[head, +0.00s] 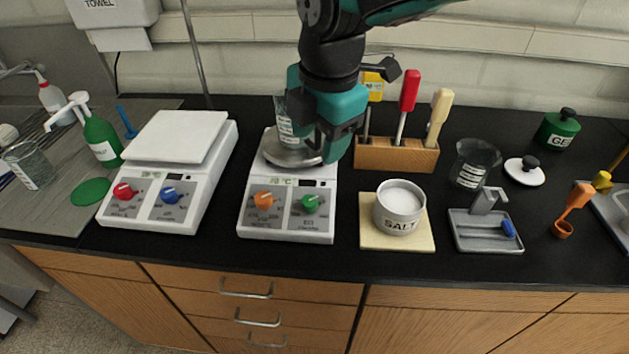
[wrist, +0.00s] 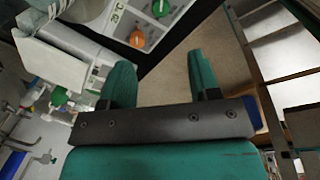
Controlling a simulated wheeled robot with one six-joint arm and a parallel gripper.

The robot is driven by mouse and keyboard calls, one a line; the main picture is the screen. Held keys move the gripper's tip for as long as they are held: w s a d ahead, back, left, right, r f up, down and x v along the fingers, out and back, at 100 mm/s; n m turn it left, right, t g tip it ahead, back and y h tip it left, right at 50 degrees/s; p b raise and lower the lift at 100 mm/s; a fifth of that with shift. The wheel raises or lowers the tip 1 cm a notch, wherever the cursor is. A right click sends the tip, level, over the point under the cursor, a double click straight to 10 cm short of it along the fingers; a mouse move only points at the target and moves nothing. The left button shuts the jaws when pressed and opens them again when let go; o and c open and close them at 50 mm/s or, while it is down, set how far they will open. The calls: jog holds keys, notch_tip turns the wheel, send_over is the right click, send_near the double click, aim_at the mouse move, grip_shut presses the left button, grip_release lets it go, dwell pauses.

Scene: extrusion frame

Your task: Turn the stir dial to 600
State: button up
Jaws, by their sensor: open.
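A white hotplate unit (head: 245,226) stands at the counter's middle, with a round grey plate and a glass beaker (head: 286,126) on it. Its front panel has an orange dial (head: 263,200) on the left and a green dial (head: 311,203) on the right. The print around both dials is too small to read, so I cannot tell which one is stir or their settings. In the wrist view the orange dial (wrist: 137,39) and green dial (wrist: 160,8) show at the top. My gripper (head: 325,150) is open and empty above the unit, apart from both dials; its fingers (wrist: 160,68) are spread.
A second white unit (head: 178,137) with red (head: 124,191) and blue (head: 171,195) dials stands left. A salt jar (head: 399,208) on a pale mat stands close on the right. A wooden tool block (head: 395,156) stands behind. The counter's front edge is clear.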

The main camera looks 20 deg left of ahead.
aim_at(311, 199)
jog(key=f+p, duration=0.1)
jog(key=f, duration=0.4)
jog(key=a+f+p, duration=0.1)
jog(key=f, duration=0.4)
jog(key=w+f+p, duration=0.1)
jog(key=f, duration=0.4)
jog(key=shift+w+a+f, duration=0.1)
jog(key=shift+a, duration=0.3)
jog(key=c, duration=0.9)
